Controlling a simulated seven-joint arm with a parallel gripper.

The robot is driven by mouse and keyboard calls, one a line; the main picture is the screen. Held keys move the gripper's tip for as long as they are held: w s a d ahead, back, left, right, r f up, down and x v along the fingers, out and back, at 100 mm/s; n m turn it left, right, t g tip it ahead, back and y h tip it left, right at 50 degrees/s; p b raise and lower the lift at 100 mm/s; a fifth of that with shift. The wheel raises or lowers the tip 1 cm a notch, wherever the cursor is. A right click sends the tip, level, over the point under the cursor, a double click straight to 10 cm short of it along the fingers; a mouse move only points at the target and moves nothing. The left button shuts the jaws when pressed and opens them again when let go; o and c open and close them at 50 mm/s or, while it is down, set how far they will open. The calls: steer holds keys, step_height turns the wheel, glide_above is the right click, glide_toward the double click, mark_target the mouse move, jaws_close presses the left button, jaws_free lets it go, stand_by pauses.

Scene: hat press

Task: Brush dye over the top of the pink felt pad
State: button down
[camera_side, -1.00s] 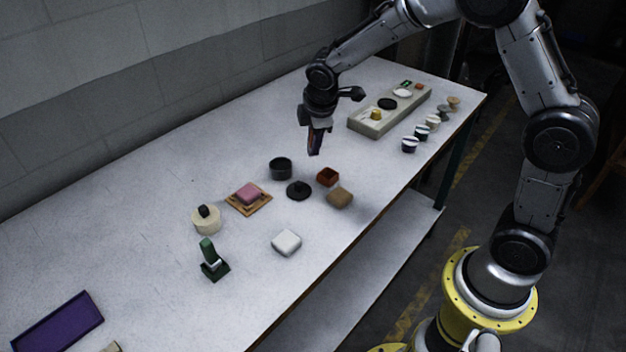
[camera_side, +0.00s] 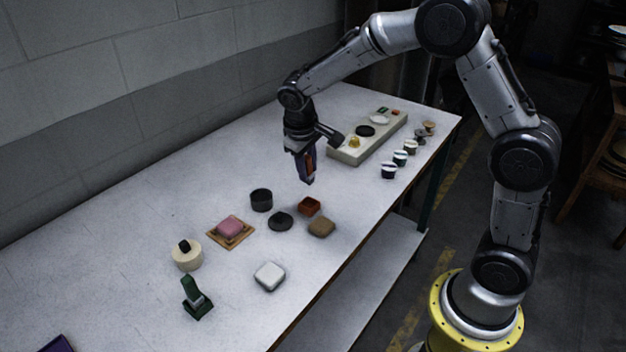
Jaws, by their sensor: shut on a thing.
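The pink felt pad (camera_side: 230,225) lies on a small orange-brown wooden board (camera_side: 244,236) at the middle left of the table. My gripper (camera_side: 309,178) points down above the table, to the right of the pad and farther back. It is shut on a slim object with a reddish-brown side, probably the brush; the fingers hide most of it. A dark round pot (camera_side: 261,200) stands right of the pad, with a dark round disc (camera_side: 280,221) in front of it. I cannot tell which container holds dye.
A cream round pot (camera_side: 187,258) and a green stand (camera_side: 196,299) sit left. A pale tray (camera_side: 345,154) and several small jars (camera_side: 389,171) are at the back right.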

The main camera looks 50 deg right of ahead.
steer(key=w+a+r+n+t+y, duration=0.1)
steer(key=w+a+r, duration=0.35)
steer(key=a, duration=0.45)
steer(key=w+a+r+n+t+y, duration=0.1)
steer(key=w+a+r+t+y, duration=0.3)
steer(key=a, duration=0.6)
step_height(320, 180, down, 6)
steer(key=g+h, duration=0.2)
steer(key=shift+w+d, duration=0.2)
steer(key=shift+w, duration=0.25)
